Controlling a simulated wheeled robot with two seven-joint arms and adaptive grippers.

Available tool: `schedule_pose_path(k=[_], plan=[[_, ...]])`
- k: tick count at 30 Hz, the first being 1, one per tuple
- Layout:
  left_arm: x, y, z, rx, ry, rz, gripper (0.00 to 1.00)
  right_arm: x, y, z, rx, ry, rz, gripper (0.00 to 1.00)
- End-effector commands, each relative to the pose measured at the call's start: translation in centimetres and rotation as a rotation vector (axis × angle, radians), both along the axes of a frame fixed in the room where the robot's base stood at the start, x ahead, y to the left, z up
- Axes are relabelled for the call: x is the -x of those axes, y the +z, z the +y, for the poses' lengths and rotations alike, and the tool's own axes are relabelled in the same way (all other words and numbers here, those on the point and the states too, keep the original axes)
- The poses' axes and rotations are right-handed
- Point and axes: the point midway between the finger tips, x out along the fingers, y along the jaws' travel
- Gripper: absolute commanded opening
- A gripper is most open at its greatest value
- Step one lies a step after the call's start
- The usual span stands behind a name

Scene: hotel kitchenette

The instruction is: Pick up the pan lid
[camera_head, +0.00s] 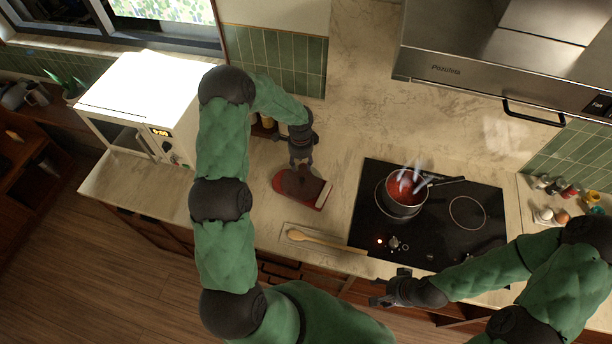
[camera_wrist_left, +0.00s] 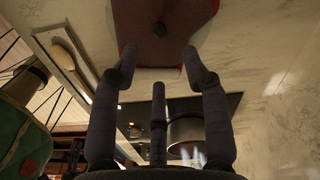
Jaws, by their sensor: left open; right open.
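The pan lid (camera_head: 302,188), dark with a red rim, lies on the counter left of the cooktop. In the left wrist view the lid (camera_wrist_left: 150,12) fills the top middle, with a dark knob on it. My left gripper (camera_head: 301,163) is over the lid's far edge in the head view and hides part of it. In the left wrist view its fingers (camera_wrist_left: 160,62) are spread, with nothing between them and the tips close to the lid. My right gripper (camera_head: 379,289) is open and empty at the counter's front edge, below the cooktop.
A pan (camera_head: 400,205) with red contents steams on the black cooktop (camera_head: 465,235). A microwave (camera_head: 140,95) stands at the left. Eggs (camera_head: 546,214) and small jars stand at the right.

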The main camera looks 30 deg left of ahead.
Motion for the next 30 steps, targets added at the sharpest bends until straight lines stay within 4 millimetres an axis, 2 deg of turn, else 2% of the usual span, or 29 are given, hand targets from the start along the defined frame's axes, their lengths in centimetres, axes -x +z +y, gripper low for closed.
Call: schedule_pose_path(k=[3, 7, 16, 27, 30], plan=[[0.2, -2.0, -0.1, 0.003, 0.0, 0.004, 0.46, 0.0, 0.4, 0.0, 0.0, 0.0, 0.001, 0.58], [0.0, -3.6, -0.1, 0.002, 0.001, 0.002, 0.46, 0.0, 0.6, 0.0, 0.0, 0.0, 0.0, 0.58], [0.0, -5.3, -0.2, 0.002, 0.001, 0.001, 0.46, 0.0, 1.1, 0.0, 0.0, 0.0, 0.0, 0.58], [-0.1, -9.2, -0.3, 0.002, 0.002, 0.001, 0.46, 0.0, 2.5, 0.0, 0.0, 0.0, -0.001, 0.58], [-0.1, -9.7, -0.3, 0.002, 0.002, 0.0, 0.46, 0.0, 2.5, 0.0, 0.0, 0.0, -0.001, 0.58]])
